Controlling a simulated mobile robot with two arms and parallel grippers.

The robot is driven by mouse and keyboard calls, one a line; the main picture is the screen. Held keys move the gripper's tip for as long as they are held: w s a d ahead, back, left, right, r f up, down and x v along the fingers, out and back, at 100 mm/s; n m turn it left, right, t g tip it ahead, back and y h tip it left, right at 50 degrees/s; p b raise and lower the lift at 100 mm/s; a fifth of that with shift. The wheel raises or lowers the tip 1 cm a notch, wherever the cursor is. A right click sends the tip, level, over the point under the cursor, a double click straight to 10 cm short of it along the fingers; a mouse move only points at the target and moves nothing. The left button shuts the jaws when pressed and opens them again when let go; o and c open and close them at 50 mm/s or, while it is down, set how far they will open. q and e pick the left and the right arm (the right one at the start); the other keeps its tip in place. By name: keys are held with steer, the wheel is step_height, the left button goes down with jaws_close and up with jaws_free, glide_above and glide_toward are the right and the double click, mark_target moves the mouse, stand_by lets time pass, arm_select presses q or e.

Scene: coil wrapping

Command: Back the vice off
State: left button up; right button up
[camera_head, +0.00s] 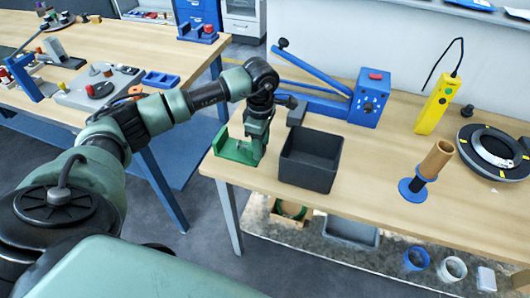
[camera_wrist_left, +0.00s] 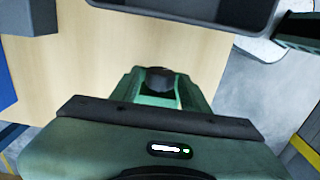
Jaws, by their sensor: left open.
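The green vice (camera_head: 236,148) stands at the near left corner of the right-hand workbench. My left gripper (camera_head: 257,149) points down over its right end, open. It hides part of the vice, and I cannot tell whether it touches it. In the left wrist view, green metal with a dark round part (camera_wrist_left: 160,80) shows just beyond my gripper's body; it appears to be the vice. The fingertips are not clear there, and the gap between the vice jaws is hard to judge. My right gripper is not in view.
A dark open bin (camera_head: 311,160) stands close right of the vice. Behind are a blue machine (camera_head: 368,97) with a long lever and a grey block (camera_head: 297,113). A brown roll on a blue stand (camera_head: 412,187) is farther right. Bare benchtop lies between bin and stand.

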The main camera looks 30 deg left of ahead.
arm_select(q)
steer(key=shift+w+g, duration=0.15)
steer(key=shift+g, duration=0.55)
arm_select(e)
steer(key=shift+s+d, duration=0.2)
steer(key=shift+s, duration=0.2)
arm_select(q)
steer(key=shift+w+a+g+h+b, duration=0.1)
steer(key=shift+g+h+b, duration=0.25)
steer(key=shift+g, duration=0.15)
steer(key=shift+w+f, duration=0.1)
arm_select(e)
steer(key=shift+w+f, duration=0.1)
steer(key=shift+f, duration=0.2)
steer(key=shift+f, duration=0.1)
